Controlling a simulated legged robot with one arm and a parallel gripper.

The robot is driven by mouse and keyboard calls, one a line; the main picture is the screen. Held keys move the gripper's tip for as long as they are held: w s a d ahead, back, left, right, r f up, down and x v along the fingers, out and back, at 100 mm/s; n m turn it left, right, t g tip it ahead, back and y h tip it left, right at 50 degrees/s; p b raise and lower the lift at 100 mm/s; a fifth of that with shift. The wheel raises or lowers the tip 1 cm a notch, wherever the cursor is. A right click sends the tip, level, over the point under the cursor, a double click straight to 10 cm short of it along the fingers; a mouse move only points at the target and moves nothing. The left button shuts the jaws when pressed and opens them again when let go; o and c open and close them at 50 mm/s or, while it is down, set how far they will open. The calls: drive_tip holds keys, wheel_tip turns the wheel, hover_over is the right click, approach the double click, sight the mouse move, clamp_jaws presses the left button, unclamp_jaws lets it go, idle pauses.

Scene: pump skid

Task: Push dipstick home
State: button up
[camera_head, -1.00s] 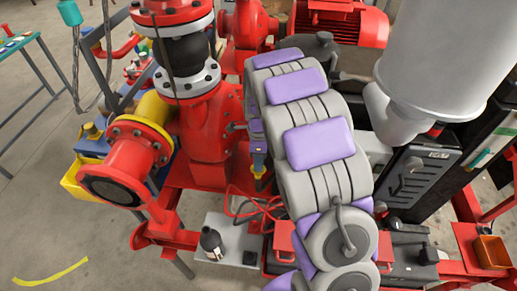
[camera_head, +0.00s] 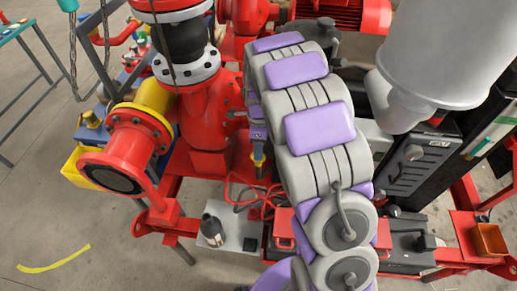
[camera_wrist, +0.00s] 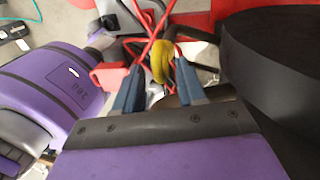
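A yellow loop (camera_wrist: 161,62), which looks like the dipstick's handle, shows in the wrist view between the two blue fingertips of my gripper (camera_wrist: 158,70). The right finger is close beside the loop; I cannot tell whether it touches. A gap shows on the left side, so the fingers look open around it. In the head view my gripper (camera_head: 257,143) points down beside the red pump housing, left of my arm. A small yellow spot, probably the loop (camera_head: 259,160), shows just below it. The dipstick's rod and its tube are hidden.
Red cables (camera_head: 258,199) run close below my gripper. A dark bottle (camera_head: 212,230) stands on a grey plate nearby. A red flanged pipe (camera_head: 125,155) with a yellow collar is at left. A grey cylinder (camera_head: 445,60) stands at right. Open floor lies lower left.

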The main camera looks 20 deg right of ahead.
drive_tip(key=w+d+r+p, duration=0.1)
drive_tip(key=w+r+p, duration=0.1)
drive_tip(key=r, duration=1.4)
drive_tip(key=shift+w+p, duration=0.4)
drive_tip(key=shift+w, duration=0.1)
drive_tip(key=shift+r, duration=0.1)
drive_tip(key=s+r+n, duration=0.2)
drive_tip(key=s+n, duration=0.4)
drive_tip(key=s, duration=0.4)
drive_tip(key=s+r+n, duration=0.3)
drive_tip(key=s+n, duration=0.2)
drive_tip(key=s, duration=0.4)
drive_tip(key=s+f+n, duration=0.2)
drive_tip(key=s+n, duration=0.3)
drive_tip(key=s, duration=0.4)
drive_tip(key=s+a+f+n, duration=0.1)
drive_tip(key=s+n, duration=0.5)
drive_tip(key=s, duration=0.2)
drive_tip(key=shift+s+f+h, duration=0.35)
drive_tip(key=shift+h, duration=0.05)
drive_tip(key=shift+a, duration=0.1)
